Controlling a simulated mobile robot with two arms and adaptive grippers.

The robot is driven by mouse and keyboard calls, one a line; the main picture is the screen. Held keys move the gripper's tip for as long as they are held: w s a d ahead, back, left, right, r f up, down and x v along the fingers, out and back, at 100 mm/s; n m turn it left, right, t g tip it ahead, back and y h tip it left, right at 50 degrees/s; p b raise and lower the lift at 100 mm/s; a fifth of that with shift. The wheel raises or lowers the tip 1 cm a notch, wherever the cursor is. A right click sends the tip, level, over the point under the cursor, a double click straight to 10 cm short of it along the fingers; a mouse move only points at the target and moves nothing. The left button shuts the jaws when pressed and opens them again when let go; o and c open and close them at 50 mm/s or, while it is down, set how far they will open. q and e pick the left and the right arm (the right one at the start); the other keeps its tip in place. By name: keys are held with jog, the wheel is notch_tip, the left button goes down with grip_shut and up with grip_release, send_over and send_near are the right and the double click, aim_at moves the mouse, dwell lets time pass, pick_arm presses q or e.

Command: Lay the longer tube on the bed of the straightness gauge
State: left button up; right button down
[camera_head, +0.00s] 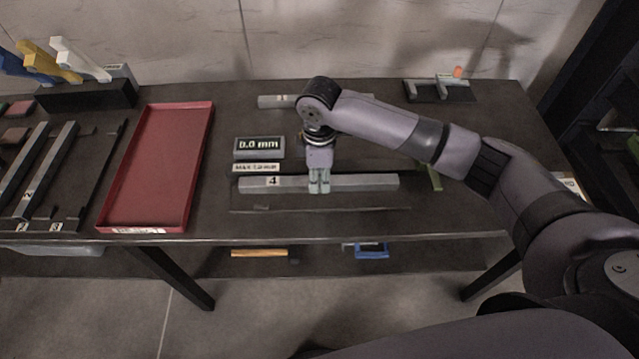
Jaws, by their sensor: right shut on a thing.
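A long grey tube marked 4 (365,183) lies level, left to right, at the straightness gauge. My right gripper (319,188) comes down from above and is shut on it near its middle. The gauge's dark bed (340,209) shows just in front of and below the tube; I cannot tell whether the tube touches it. The gauge display (259,147) behind reads 0.0 mm. A second grey tube (275,101) lies at the back of the table, partly hidden by my right arm, and looks shorter. My left gripper is out of view.
A red tray (160,165) stands left of the gauge. A dark rack with grey tubes (48,172) marked 2 and 3 is at far left. Yellow, white and blue handled tools (80,62) stand behind it. A small dark fixture (440,91) with an orange knob is at back right.

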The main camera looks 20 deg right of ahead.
aim_at(320, 180)
jog(key=shift+f, duration=1.7)
jog(key=c, duration=1.3)
grip_release()
jog(key=shift+f, duration=0.15)
notch_tip(320, 180, up, 12)
jog(key=shift+r+b, duration=0.15)
jog(key=shift+b, duration=0.3)
